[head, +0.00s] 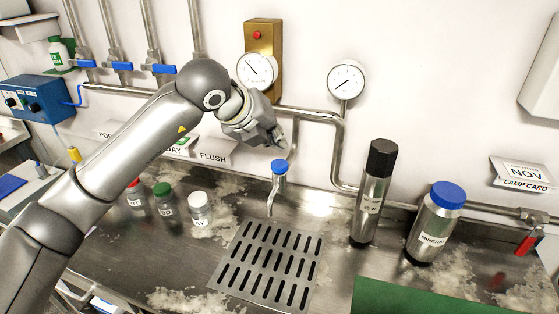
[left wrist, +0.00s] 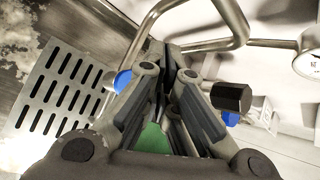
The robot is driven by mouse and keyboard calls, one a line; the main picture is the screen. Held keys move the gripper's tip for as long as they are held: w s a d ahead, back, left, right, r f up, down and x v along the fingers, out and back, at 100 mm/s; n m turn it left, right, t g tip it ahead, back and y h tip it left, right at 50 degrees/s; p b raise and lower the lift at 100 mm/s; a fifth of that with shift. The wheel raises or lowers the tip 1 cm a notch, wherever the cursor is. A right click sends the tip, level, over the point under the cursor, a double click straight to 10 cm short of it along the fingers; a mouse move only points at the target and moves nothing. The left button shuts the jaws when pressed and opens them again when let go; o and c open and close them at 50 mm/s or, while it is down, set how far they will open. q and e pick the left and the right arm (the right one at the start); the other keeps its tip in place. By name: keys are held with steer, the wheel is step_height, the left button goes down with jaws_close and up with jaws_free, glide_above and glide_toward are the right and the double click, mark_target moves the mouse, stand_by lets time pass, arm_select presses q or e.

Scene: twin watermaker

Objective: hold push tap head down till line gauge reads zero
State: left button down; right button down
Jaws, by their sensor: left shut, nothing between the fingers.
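The push tap has a blue head (head: 280,166) on a thin metal spout above the drain grate. My left gripper (head: 281,141) is shut and empty, with its fingertips just above the blue head; I cannot tell whether they touch it. In the left wrist view the shut fingers (left wrist: 175,62) hide part of the blue head (left wrist: 122,80), which shows beside the left finger.
A black-capped steel cylinder (head: 371,195) and a blue-capped bottle (head: 435,225) stand right of the drain grate (head: 268,263). Several small capped jars stand to its left, including a white-capped jar (head: 200,209). A pipe (head: 330,150) runs along the wall behind the tap.

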mark_target(276, 162)
arm_select(q)
steer(key=shift+r+p, duration=0.5)
steer(key=shift+r, duration=1.05)
steer(key=shift+f, duration=0.1)
